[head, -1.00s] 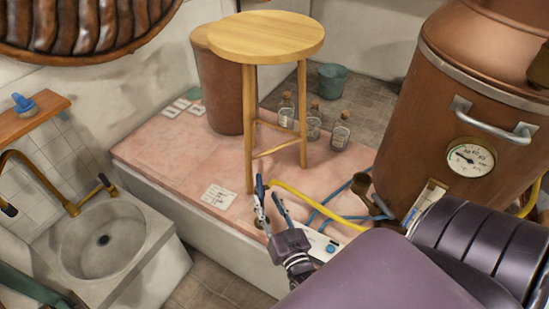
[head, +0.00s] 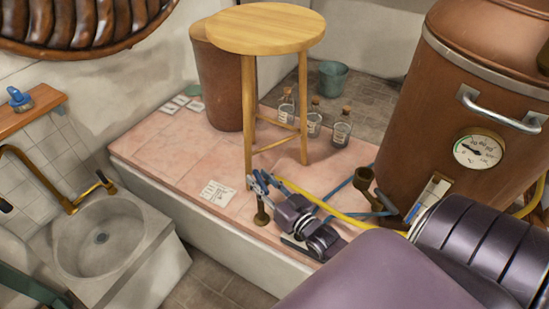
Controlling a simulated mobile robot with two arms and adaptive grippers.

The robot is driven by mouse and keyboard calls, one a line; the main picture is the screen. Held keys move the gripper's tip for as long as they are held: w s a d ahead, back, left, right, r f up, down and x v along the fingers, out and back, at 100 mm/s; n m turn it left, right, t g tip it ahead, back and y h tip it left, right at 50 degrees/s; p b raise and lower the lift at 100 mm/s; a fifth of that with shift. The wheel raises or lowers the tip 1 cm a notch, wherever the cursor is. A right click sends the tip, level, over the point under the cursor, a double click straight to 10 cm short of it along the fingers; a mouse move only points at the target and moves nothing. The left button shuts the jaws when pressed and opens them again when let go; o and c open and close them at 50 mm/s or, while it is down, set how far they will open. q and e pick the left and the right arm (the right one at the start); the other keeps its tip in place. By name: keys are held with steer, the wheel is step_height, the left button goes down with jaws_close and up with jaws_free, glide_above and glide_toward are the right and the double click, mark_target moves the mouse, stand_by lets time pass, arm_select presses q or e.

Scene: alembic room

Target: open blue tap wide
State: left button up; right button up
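A short brass tap post (head: 262,214) stands near the front edge of the pink tiled platform (head: 165,160). My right gripper (head: 260,181) is at the top of this post, with its fingers pointing left. The fingers cover the post's top, so I cannot make out a blue handle or its angle. I cannot tell whether the fingers are apart or closed on something. My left gripper is not in view.
A yellow hose (head: 335,212) and a blue hose (head: 338,190) run behind my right gripper. A wooden stool (head: 265,30) stands close behind it. A copper still (head: 415,125) with a brass cup (head: 364,183) is to the right. A stone sink (head: 125,235) is at left.

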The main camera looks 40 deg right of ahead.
steer(key=shift+d+f+n+g+y+b, duration=0.1)
steer(key=shift+n+g+y+b, duration=0.2)
steer(key=shift+n+y+b, duration=0.9)
steer(key=shift+d+f+n+g+y+b, duration=0.1)
steer(key=shift+n+g+y+b, duration=0.4)
steer(key=shift+y+b, duration=1.15)
steer(key=shift+s+n+y, duration=0.2)
steer(key=shift+n+y, duration=0.15)
steer(key=shift+n, duration=0.05)
steer(key=v, duration=0.7)
steer(key=s+a+f+g+h, duration=0.1)
steer(key=a+f+g+h, duration=0.1)
steer(key=f, duration=0.4)
steer(key=s+a+f+m+g+h+p, duration=0.1)
steer(key=s+a+f+g+h, duration=0.1)
steer(key=f, duration=0.4)
steer(key=shift+a+f+g+h, duration=0.15)
steer(key=shift+a+g+h, duration=0.3)
steer(key=shift+a, duration=0.3)
